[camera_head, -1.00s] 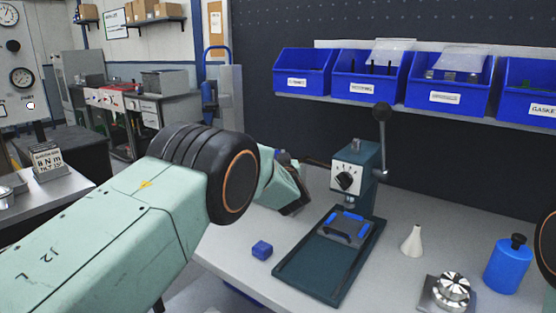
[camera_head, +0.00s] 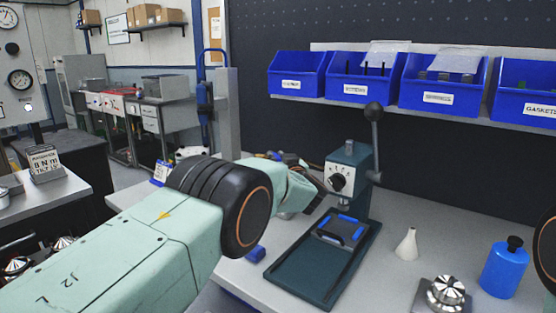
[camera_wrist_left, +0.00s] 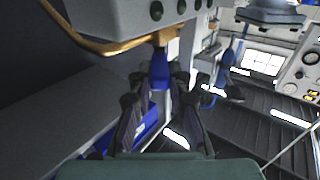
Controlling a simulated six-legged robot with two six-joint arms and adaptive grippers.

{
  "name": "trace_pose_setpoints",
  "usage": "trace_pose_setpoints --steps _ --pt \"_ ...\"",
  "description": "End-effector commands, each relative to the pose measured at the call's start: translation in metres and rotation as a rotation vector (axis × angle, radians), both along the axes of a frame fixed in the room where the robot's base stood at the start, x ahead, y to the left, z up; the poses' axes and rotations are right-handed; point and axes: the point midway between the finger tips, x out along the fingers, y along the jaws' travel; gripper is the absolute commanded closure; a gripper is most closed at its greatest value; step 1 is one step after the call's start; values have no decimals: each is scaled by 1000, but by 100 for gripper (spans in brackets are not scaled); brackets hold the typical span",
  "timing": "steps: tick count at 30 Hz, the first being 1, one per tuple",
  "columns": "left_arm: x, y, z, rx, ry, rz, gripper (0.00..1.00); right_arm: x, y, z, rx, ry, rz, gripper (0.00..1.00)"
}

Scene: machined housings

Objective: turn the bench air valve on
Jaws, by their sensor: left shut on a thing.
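The bench air valve shows in the left wrist view as a blue handle (camera_wrist_left: 160,70) below a brass fitting and pipe (camera_wrist_left: 95,42). My left gripper (camera_wrist_left: 160,88) has its dark fingers on either side of the blue handle and is shut on it. In the head view, the left forearm reaches past the back of the bench beside the press, and the fingertips and valve are not clearly visible there. My right gripper is out of view.
A green press (camera_head: 345,175) with a lever stands beside the left forearm, its dark base plate (camera_head: 300,275) in front. A blue block (camera_head: 255,253), white cone (camera_head: 406,244), blue bottle (camera_head: 503,268) and metal part (camera_head: 446,292) sit on the bench. Blue bins (camera_head: 364,78) line the shelf behind.

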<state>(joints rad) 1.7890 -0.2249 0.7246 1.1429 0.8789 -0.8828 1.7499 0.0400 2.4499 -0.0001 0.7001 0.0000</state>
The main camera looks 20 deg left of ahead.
Motion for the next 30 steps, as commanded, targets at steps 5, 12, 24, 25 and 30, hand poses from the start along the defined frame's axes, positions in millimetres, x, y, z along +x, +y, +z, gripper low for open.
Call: trace_pose_setpoints --steps 5,12,24,25,30 --pt "0 1 2 1 -3 4 100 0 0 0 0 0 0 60" --pt "0 1 2 -1 -3 4 82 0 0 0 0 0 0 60" --pt "0 0 0 -1 -1 3 59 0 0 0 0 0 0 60" --pt "0 0 0 -1 -1 3 59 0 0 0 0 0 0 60" --pt "-1 -1 0 0 0 3 59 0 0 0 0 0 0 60"
